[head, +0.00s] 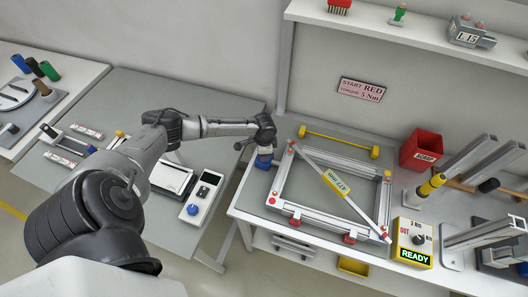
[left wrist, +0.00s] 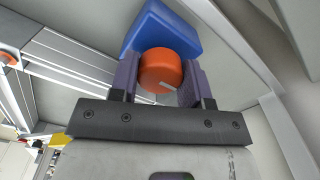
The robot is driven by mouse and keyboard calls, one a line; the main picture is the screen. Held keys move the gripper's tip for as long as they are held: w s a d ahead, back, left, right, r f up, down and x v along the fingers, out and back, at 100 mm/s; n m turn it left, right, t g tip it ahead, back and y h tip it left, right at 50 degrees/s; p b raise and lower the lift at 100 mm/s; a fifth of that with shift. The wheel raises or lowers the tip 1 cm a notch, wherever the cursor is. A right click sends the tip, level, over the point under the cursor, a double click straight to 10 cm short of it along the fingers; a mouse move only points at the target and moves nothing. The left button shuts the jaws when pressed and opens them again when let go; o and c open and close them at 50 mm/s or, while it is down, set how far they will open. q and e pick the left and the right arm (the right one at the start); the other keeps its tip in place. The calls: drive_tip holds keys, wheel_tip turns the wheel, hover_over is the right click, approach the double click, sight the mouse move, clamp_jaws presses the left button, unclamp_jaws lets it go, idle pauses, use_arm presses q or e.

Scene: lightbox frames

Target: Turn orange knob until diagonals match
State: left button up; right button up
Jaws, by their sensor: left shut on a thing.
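The orange knob (left wrist: 160,70) sits against a blue block (left wrist: 160,28) in the left wrist view, with a short pale mark on the knob's lower edge. My left gripper (left wrist: 158,82) is shut on the knob, one finger on each side. In the head view my left gripper (head: 264,142) is at the left edge of the frame's table, right above the blue block (head: 263,163); the knob is hidden there. An aluminium frame (head: 320,222) lies on the table, with a diagonal bar (head: 315,162) across it carrying a yellow label. My right gripper is not in view.
A red bin (head: 421,150) and upright profiles stand at the right. A side table (head: 215,95) is at the left.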

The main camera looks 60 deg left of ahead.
use_arm(q)
drive_tip(key=o, duration=0.9)
drive_tip(key=shift+r, duration=0.1)
wheel_tip(320, 180, up, 14)
drive_tip(key=shift+f, duration=0.15)
idle(0.4)
idle(0.4)
